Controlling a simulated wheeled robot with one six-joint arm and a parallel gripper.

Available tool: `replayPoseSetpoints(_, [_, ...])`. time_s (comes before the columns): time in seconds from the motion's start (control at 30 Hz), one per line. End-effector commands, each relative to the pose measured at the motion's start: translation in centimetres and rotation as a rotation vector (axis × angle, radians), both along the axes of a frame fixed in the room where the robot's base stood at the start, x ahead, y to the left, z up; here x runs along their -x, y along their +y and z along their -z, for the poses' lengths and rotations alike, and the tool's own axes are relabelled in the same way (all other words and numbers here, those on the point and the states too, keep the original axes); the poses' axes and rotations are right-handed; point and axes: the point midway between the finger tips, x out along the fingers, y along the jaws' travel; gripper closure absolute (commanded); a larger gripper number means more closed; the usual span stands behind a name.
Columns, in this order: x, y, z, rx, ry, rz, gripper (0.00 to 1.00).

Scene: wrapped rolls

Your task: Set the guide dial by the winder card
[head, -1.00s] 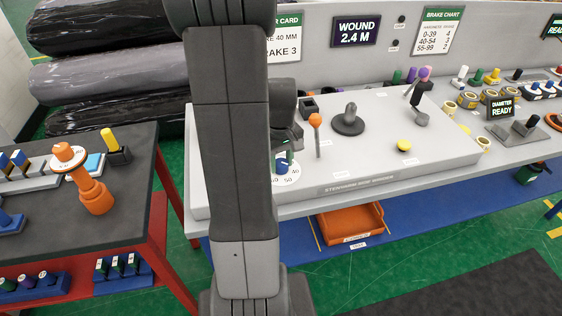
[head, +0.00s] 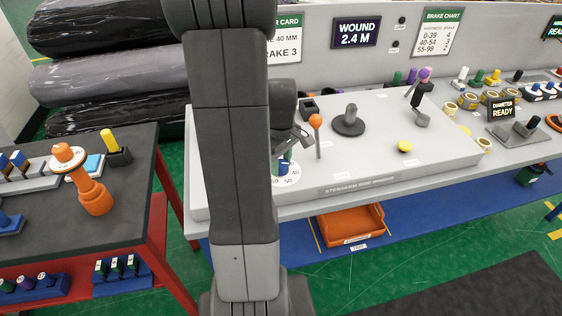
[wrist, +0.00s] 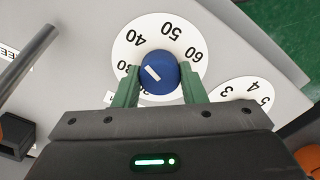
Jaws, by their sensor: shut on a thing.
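The guide dial is a blue knob (wrist: 158,73) with a white pointer bar on a white number disc (wrist: 186,30) in the wrist view. The bar slants toward the upper left, roughly at the 40. My gripper (wrist: 159,86) is shut on the knob, a green finger on either side. In the head view the dial disc (head: 290,178) and a bit of blue knob show beside my arm.
A second number disc (wrist: 243,91), showing 3, 4 and 5, lies close right of my gripper. An orange-topped lever (head: 316,135) stands beside the dial. A dark round-based knob (head: 348,122) and yellow button (head: 404,146) are farther right on the console.

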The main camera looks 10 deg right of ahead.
Motion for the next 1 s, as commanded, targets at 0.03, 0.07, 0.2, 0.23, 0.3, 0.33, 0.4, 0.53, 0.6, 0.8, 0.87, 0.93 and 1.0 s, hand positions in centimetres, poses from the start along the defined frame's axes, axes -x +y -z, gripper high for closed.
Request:
replayPoseSetpoints(0.03, [-0.2, 0.0, -0.1, 0.001, -0.006, 0.000, 0.85])
replayPoseSetpoints(0.07, [-0.2, 0.0, -0.1, 0.001, -0.006, 0.000, 0.85])
replayPoseSetpoints(0.2, [-0.1, 0.0, -0.1, 0.000, -0.004, 0.001, 0.49])
replayPoseSetpoints(0.23, [-0.1, 0.0, -0.1, 0.000, -0.004, 0.001, 0.43])
replayPoseSetpoints(0.3, [-0.1, 0.0, -0.1, 0.001, -0.003, 0.001, 0.41])
replayPoseSetpoints(0.33, [-0.1, 0.0, -0.1, 0.000, -0.003, 0.001, 0.41])
replayPoseSetpoints(0.4, [-0.1, 0.0, -0.1, 0.000, -0.003, 0.001, 0.41])
replayPoseSetpoints(0.53, [-0.1, 0.0, -0.1, 0.000, -0.003, 0.001, 0.41])
replayPoseSetpoints(0.6, [-0.1, 0.0, -0.4, 0.000, -0.003, 0.001, 0.41])
replayPoseSetpoints(0.8, [-0.1, 0.0, -3.3, 0.002, -0.008, 0.001, 0.41])
replayPoseSetpoints(0.87, [-0.2, 0.0, -4.7, 0.002, -0.008, 0.001, 0.41])
replayPoseSetpoints(0.93, [-0.2, 0.0, -6.5, 0.002, -0.009, 0.001, 0.41])
replayPoseSetpoints(1.0, [-0.2, 0.0, -8.1, 0.001, -0.008, 0.001, 0.41])
